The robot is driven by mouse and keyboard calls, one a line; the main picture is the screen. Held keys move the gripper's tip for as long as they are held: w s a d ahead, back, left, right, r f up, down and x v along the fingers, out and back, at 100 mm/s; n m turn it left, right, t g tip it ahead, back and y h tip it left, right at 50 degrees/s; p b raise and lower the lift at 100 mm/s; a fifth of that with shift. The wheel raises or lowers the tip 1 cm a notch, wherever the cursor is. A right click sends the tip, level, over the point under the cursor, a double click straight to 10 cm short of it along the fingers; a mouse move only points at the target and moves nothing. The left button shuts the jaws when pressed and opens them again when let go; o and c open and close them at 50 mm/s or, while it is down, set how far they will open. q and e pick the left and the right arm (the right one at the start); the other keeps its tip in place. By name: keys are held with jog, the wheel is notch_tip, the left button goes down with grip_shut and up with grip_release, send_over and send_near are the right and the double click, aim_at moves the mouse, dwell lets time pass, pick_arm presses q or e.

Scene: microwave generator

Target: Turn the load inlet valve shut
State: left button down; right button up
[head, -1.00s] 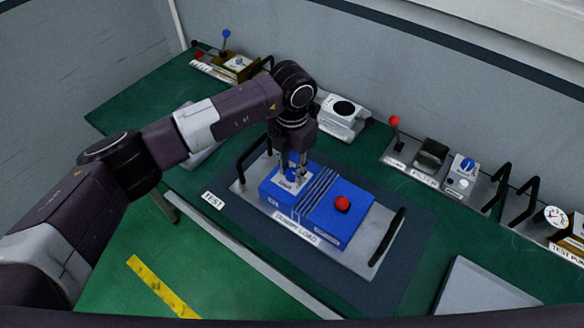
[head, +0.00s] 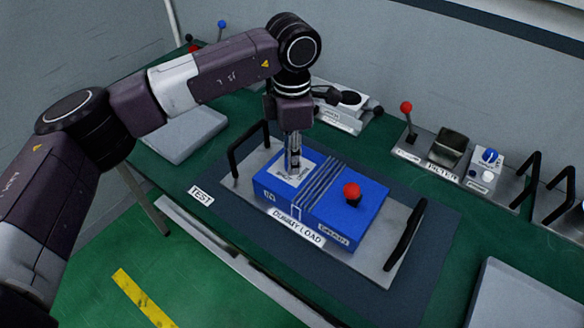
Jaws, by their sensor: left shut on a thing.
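The blue dummy load box (head: 345,222) sits on a metal plate with black handles on the bench. A white label patch covers its left part, where the load inlet valve is. My left gripper (head: 293,168) points straight down over that patch, its narrow fingers shut on the valve's handle. The fingers hide nearly all of the valve, so its angle cannot be told. A red knob (head: 352,190) stands on the right part of the box. My right gripper is not in view.
Black handles (head: 249,149) and (head: 404,236) rise at both ends of the metal plate (head: 232,184). A red-tipped lever (head: 406,108) and a blue dial (head: 490,156) stand at the back right. A grey panel (head: 187,136) lies behind my left arm.

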pick_arm(q)
jog(key=m+b, duration=0.3)
jog(key=m, duration=0.1)
jog(key=shift+f+m+b, duration=0.1)
jog(key=shift+m+b, duration=0.2)
jog(key=shift+b, duration=0.1)
jog(key=shift+m+b, duration=0.6)
jog(key=shift+m, duration=0.6)
jog(key=shift+m+b, duration=0.35)
jog(key=shift+m, duration=0.65)
jog(key=c, duration=1.6)
grip_release()
notch_tip(320, 180, up, 12)
jog(key=shift+r, duration=0.15)
